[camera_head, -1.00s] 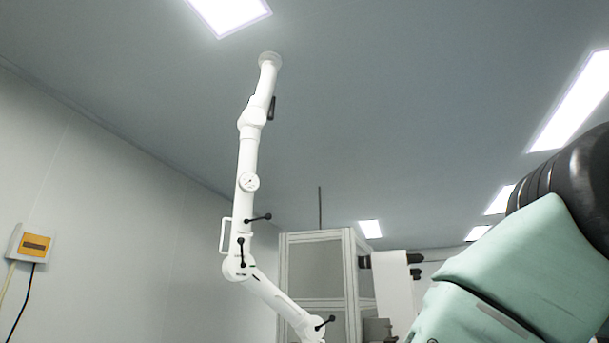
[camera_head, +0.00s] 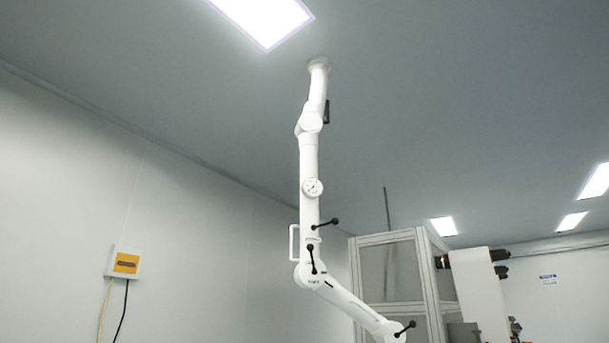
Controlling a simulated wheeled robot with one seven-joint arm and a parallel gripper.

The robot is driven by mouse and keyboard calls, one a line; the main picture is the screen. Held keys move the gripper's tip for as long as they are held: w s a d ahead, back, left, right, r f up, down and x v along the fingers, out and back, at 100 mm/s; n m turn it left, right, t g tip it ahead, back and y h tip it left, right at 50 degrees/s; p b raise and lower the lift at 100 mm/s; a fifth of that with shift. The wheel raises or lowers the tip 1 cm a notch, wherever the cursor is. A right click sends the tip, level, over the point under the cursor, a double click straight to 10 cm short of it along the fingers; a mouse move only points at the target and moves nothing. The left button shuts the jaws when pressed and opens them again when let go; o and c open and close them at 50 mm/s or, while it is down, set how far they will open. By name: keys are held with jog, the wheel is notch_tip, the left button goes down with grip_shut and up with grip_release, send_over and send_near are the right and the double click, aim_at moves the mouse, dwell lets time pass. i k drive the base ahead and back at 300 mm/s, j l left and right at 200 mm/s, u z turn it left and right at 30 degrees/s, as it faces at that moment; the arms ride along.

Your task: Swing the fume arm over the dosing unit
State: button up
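The white fume arm (camera_head: 309,170) hangs from the ceiling in the middle of the head view. It has a round gauge, black lever knobs and a white loop handle (camera_head: 294,243) on its left side. Below the elbow joint its lower section slants down to the right and leaves the bottom of the picture, so its hood is out of view. I cannot make out the dosing unit. My gripper is not in view.
A framed cabinet with clear panels (camera_head: 392,270) stands behind the fume arm. A white machine panel with black rollers (camera_head: 478,290) is right of it. A yellow and white box (camera_head: 124,262) with cables is on the left wall. The floor is out of view.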

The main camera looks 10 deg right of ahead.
aim_at(308, 127)
jog(key=i+j, duration=0.2)
jog(key=i, duration=0.3)
jog(key=i+j+z, duration=0.15)
jog(key=i, duration=0.35)
jog(key=i+j, duration=0.3)
jog(key=i, duration=0.15)
jog(key=z, duration=0.05)
